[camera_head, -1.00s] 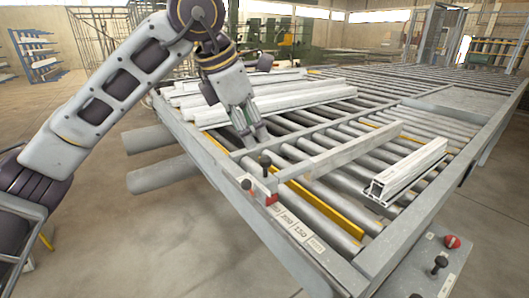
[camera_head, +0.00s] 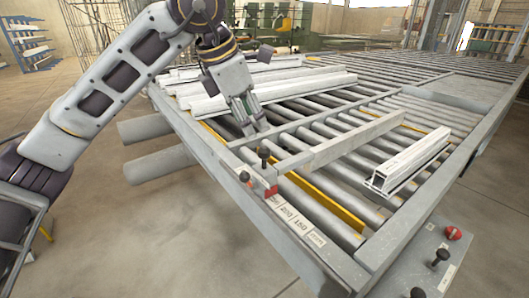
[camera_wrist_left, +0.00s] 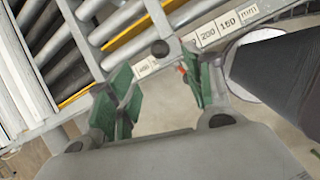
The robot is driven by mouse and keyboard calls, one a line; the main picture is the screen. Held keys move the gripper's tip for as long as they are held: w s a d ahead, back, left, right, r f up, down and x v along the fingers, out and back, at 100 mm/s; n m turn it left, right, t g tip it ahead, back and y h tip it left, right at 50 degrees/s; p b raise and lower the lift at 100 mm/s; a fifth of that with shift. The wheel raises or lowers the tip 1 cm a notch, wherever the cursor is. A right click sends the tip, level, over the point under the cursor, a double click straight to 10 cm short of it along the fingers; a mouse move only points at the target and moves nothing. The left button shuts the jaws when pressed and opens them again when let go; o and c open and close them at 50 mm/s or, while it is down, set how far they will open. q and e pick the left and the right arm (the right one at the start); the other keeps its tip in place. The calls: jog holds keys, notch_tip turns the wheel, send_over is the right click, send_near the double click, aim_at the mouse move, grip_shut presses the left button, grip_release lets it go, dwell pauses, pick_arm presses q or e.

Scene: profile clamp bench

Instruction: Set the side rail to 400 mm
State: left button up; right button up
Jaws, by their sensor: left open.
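The side rail (camera_head: 340,143) is a long grey bar lying across the rollers. At its near end are a black clamp knob (camera_head: 264,153) and a red pointer (camera_head: 270,191) beside the scale strip (camera_head: 290,215). The strip's labels include 200 and 150; the pointer's exact reading is too small to tell. My left gripper (camera_head: 250,126) is open, its fingers pointing down just behind and above the knob. In the left wrist view a dark round knob (camera_wrist_left: 160,49) shows beyond the open green-padded fingers, apart from them. My right gripper is out of view.
A white profile (camera_head: 410,161) lies on the rollers right of the rail. Several more profiles (camera_head: 270,92) lie behind my left gripper. A yellow strip (camera_head: 325,205) runs beside the rail. A panel with red and black knobs (camera_head: 440,262) stands at the near right.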

aim_at(263, 148)
pick_arm(q)
jog(key=x, duration=1.2)
jog(key=shift+d+f, duration=0.1)
jog(key=shift+f, duration=0.05)
grip_shut()
